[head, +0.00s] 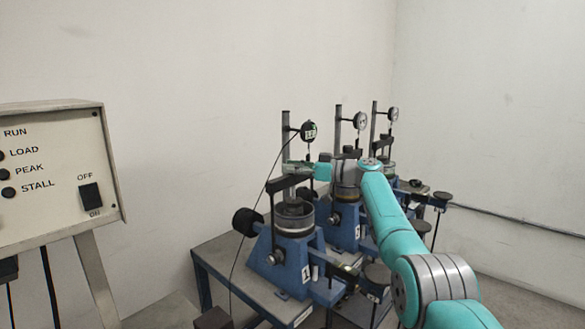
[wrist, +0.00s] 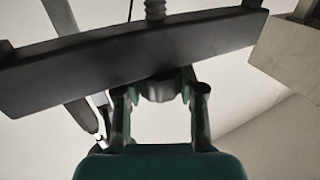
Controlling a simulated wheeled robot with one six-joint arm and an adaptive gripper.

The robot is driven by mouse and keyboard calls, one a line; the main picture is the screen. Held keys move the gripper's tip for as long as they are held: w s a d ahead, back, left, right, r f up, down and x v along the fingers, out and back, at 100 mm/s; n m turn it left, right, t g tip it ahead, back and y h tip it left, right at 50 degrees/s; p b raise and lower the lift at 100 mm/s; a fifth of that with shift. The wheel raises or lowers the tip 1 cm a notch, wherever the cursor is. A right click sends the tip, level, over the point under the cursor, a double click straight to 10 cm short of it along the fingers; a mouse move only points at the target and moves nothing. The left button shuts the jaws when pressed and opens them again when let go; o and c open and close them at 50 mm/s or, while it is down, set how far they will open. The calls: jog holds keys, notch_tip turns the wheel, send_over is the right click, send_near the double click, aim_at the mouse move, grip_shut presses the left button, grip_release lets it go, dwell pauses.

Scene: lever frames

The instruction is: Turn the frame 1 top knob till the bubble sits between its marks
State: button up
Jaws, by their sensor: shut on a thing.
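Frame 1 (head: 283,270) is the nearest blue lever frame, with a "1" label on its base. A dark crossbeam (head: 289,184) spans its top above a round grey cell. My gripper (head: 299,168) reaches in from the right at beam height. In the wrist view, the two fingers of my gripper (wrist: 160,97) are closed on the sides of the dark top knob (wrist: 158,90), just below the dark crossbeam (wrist: 130,62). A threaded rod shows on the beam's other side. The knob is hidden by the gripper in the head view. I cannot make out the bubble or its marks.
Frame 1's gauge (head: 309,131) stands on a post close above my gripper. More blue frames (head: 345,215) stand behind, beside my teal arm. A control panel (head: 55,170) with an OFF/ON switch is at left.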

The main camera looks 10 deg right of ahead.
jog(key=shift+d, duration=0.15)
jog(key=o, duration=1.2)
jog(key=shift+c, duration=0.2)
jog(key=shift+d, duration=0.1)
jog(key=v, duration=1.1)
jog(key=shift+s+d, duration=0.2)
jog(key=shift+d, duration=0.15)
jog(key=shift+f, duration=0.15)
